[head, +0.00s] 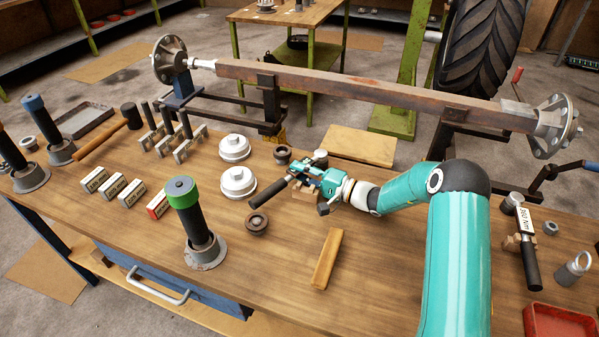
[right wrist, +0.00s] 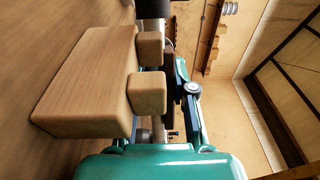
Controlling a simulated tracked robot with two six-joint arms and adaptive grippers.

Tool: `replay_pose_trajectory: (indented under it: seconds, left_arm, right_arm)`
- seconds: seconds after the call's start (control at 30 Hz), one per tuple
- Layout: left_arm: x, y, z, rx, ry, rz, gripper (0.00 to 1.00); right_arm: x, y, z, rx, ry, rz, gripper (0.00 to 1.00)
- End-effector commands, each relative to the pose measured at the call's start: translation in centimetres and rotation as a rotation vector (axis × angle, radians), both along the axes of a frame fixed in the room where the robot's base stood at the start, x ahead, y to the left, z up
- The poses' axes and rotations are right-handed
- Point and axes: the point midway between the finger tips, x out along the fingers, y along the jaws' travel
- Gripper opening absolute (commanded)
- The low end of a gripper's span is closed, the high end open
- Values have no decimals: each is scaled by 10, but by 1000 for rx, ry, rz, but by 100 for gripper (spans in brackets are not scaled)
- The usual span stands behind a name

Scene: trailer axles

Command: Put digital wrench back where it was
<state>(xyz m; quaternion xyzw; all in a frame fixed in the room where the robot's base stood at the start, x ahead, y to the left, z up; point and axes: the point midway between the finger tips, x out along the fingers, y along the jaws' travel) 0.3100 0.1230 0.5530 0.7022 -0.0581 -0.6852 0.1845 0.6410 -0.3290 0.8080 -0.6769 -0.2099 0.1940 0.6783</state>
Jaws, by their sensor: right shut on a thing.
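The digital wrench shows in the head view as a black handle (head: 268,193) pointing down-left, with its other end up and right, partly covered by my gripper. My right gripper (head: 308,179) is shut on the wrench around its middle, low over the bench. A small wooden cradle (head: 306,194) is just under or beside the gripper. In the right wrist view the wooden cradle (right wrist: 85,85) with two short posts is close on the left, and the dark handle (right wrist: 152,8) shows at the top. Whether the wrench touches the cradle cannot be told. My left gripper is not in view.
A second wrench labelled 360 Nm (head: 526,225) lies on a cradle at right. A long axle (head: 370,88) spans behind.

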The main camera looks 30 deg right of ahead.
Motion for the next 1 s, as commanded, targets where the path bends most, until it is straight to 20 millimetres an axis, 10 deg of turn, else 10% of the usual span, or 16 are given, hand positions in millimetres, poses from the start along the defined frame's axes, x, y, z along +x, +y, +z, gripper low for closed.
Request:
replay_pose_trajectory:
  seconds: [0.27,0.3,0.47,1.0]
  left_arm:
    - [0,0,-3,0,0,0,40]
    - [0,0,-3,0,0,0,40]
    - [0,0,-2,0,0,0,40]
    - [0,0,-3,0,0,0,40]
  right_arm:
    - [0,-1,0,0,-5,-1,0]
    - [0,0,-2,-1,-1,-1,27]
    - [0,0,0,-1,-1,-1,50]
    - [-18,-14,0,0,1,-6,50]
